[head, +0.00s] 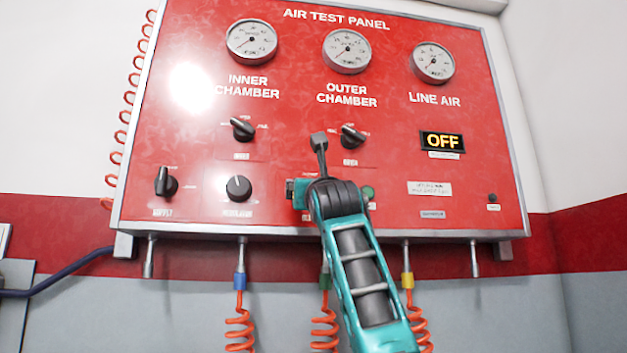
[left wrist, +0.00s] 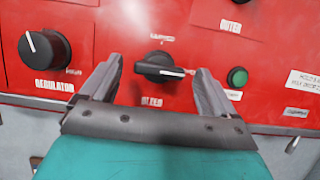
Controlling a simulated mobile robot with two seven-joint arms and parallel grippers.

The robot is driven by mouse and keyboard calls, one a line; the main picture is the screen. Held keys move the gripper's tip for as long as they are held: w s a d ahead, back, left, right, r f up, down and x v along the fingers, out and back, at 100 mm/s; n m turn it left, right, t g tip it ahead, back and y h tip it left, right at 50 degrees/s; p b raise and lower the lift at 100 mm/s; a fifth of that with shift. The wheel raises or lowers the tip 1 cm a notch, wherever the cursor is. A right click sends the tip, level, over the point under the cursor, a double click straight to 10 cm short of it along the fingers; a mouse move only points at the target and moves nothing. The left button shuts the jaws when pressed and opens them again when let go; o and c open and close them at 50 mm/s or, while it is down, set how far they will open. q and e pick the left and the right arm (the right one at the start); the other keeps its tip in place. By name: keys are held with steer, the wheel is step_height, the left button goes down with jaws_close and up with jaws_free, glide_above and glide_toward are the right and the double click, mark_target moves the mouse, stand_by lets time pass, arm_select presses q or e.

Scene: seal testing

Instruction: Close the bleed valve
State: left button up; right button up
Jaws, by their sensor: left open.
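The bleed valve (left wrist: 160,67) is a black knob on the red panel, in the middle of the left wrist view. Its pointer lies nearly level, toward the right. A small label above it is too blurred to read. My left gripper (left wrist: 159,66) is open, with one finger on each side of the knob. I cannot tell whether either finger touches it. In the head view my left gripper (head: 318,142) is in front of the panel's lower middle and hides the bleed valve. My right gripper is not in view.
The air test panel (head: 300,60) also carries the regulator knob (left wrist: 45,48), the supply knob (head: 166,182), two chamber knobs (head: 243,129) (head: 352,136) and a green button (left wrist: 237,77) close to the right finger. Coiled orange hoses (head: 239,325) hang below.

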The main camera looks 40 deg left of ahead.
arm_select(q)
steer(key=shift+x, duration=0.85)
steer(key=shift+c, duration=0.3)
steer(key=c, duration=1)
steer(key=shift+d+r+n+g+p, duration=0.1)
steer(key=shift+n+g+p, duration=1.1)
steer(key=shift+n, duration=2.5)
steer(key=shift+f+n+g+p, duration=0.1)
steer(key=shift+n+g+p, duration=0.45)
steer(key=shift+n+g, duration=2.2)
steer(key=shift+r+n+g+p, duration=0.1)
steer(key=shift+n+g+p, duration=0.6)
steer(key=shift+n, duration=4.25)
